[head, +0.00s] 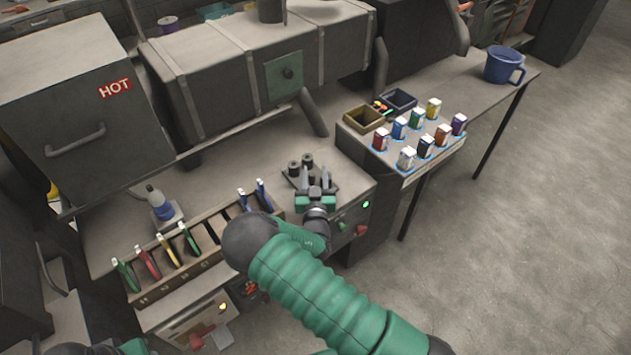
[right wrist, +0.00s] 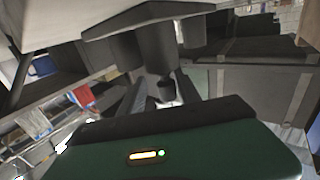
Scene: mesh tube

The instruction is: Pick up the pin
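A dark plate (head: 293,181) with short dark cylinders (head: 307,160) stands on the bench past my right gripper (head: 316,178). The gripper's two fingers are apart and point at the plate. In the right wrist view the plate (right wrist: 150,16) and its cylinders (right wrist: 155,48) appear upside down. There a small dark stub (right wrist: 167,87), probably the pin, shows between the open fingers (right wrist: 164,92). I cannot tell whether a finger touches it. The pin is too small to make out in the head view. My left gripper is not clearly visible.
A rack with coloured-handled tools (head: 208,266) lies left of my right arm. A bottle (head: 160,203) stands behind it. Several small boxes (head: 426,147) and open bins (head: 365,118) are on the right bench, with a blue mug (head: 503,66) beyond. A dark tank (head: 232,60) is behind.

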